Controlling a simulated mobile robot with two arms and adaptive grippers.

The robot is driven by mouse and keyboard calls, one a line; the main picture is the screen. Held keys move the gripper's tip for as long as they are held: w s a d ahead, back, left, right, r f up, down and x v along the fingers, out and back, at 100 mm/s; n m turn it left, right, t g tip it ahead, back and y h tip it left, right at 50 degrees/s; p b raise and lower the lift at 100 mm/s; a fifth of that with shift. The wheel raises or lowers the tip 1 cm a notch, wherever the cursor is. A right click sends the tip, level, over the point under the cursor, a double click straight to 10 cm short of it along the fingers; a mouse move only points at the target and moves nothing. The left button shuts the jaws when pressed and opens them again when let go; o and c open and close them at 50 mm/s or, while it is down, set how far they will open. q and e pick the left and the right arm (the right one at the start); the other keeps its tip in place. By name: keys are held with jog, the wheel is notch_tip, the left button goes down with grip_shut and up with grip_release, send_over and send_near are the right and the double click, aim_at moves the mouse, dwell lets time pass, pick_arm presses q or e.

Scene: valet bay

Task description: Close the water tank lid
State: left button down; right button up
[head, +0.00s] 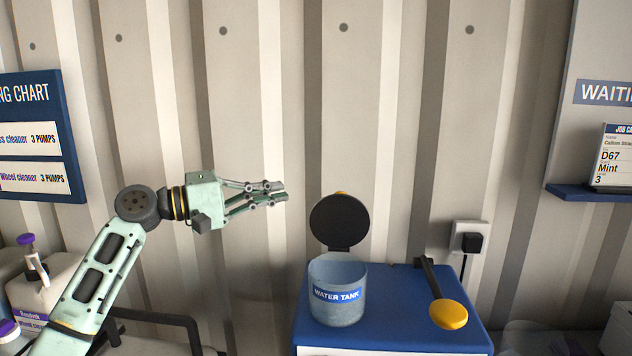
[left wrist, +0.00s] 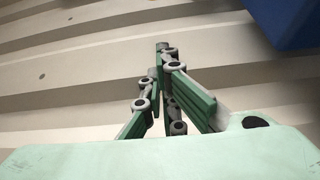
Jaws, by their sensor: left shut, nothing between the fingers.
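The water tank (head: 337,302) is a translucent blue-grey cylinder with a "WATER TANK" label, near the left side of a blue-topped unit. Its round black lid (head: 339,221) stands open, tilted up behind the tank, with a small yellow bit at its top edge. My left gripper (head: 282,192) is shut and empty, to the left of the lid and at about its height, with a gap between them. In the left wrist view the gripper fingers (left wrist: 162,50) are together against the wall. My right gripper is not in view.
A black lever with a yellow round end (head: 448,313) lies right of the tank on the blue top (head: 400,332). A wall socket with a black plug (head: 470,241) is behind. White bottles (head: 45,290) stand at the left. The corrugated wall is close behind.

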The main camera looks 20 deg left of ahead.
pick_arm(q)
jog(key=p+x, duration=0.1)
jog(key=x, duration=0.2)
jog(key=p+x, duration=0.2)
jog(key=x, duration=0.2)
jog(key=p+x, duration=0.1)
jog(key=x, duration=0.2)
jog(key=shift+d+r+p, duration=0.25)
jog(key=shift+r+p, duration=0.1)
jog(key=shift+p, duration=0.05)
jog(key=s, duration=0.1)
jog(key=s+p, duration=0.1)
jog(key=s+d, duration=0.1)
jog(key=s, duration=0.1)
jog(key=shift+s+f, duration=0.1)
jog(key=shift+f, duration=0.25)
